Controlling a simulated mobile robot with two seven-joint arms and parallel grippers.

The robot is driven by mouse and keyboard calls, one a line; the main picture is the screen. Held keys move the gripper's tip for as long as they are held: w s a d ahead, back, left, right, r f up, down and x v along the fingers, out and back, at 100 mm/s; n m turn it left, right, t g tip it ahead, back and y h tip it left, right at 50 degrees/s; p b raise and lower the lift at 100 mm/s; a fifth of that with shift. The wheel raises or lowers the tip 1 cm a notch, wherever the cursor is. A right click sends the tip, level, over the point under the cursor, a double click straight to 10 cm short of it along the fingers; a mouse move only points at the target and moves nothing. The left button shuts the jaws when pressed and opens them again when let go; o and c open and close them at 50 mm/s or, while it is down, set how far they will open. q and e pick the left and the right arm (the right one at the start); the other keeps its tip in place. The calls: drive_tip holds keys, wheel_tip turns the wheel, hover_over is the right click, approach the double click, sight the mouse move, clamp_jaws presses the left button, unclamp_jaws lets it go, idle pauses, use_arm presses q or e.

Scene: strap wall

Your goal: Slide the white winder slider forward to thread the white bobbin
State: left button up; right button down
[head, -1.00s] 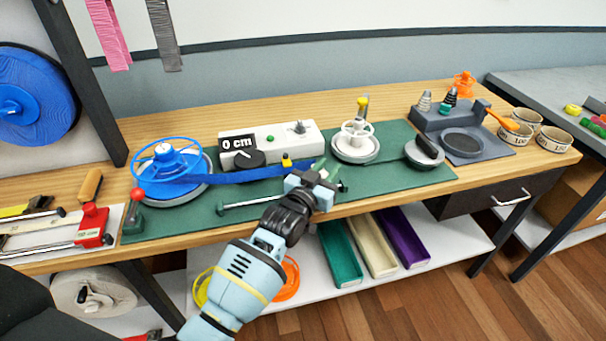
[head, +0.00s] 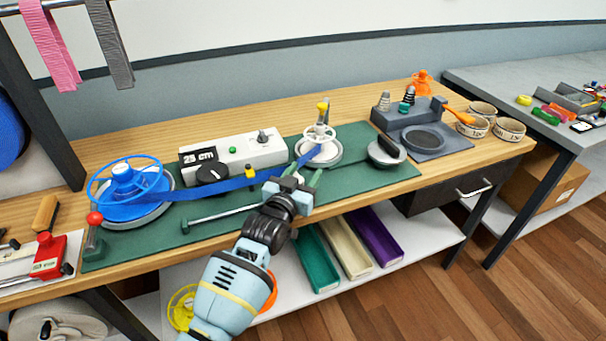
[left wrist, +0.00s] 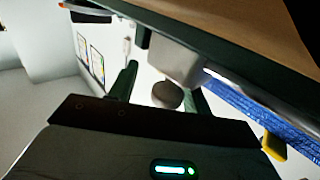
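The white bobbin (head: 318,137) stands on a round grey-white base on the green mat. A blue strap runs from the blue reel (head: 128,188) past the meter to the bobbin. My left gripper (head: 298,177) is in front of the bobbin, at the end of the slider rail (head: 215,217). In the left wrist view, a pale slider block (left wrist: 175,62) with a round knob (left wrist: 167,95) sits between the spread green fingers of the left gripper (left wrist: 163,93). Gaps show beside the knob. The gripper hides most of the slider in the head view. My right gripper is out of view.
A round device with a black handle (head: 387,150) and a grey station (head: 425,138) stand to the right. Coloured trays (head: 349,243) lie on the shelf below.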

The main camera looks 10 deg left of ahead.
use_arm(q)
drive_tip(key=shift+s+a, duration=0.1)
drive_tip(key=shift+a, duration=0.05)
drive_tip(key=shift+s, duration=0.25)
drive_tip(key=v, duration=0.6)
drive_tip(key=shift+s+p, duration=0.3)
drive_tip(key=shift+s, duration=0.25)
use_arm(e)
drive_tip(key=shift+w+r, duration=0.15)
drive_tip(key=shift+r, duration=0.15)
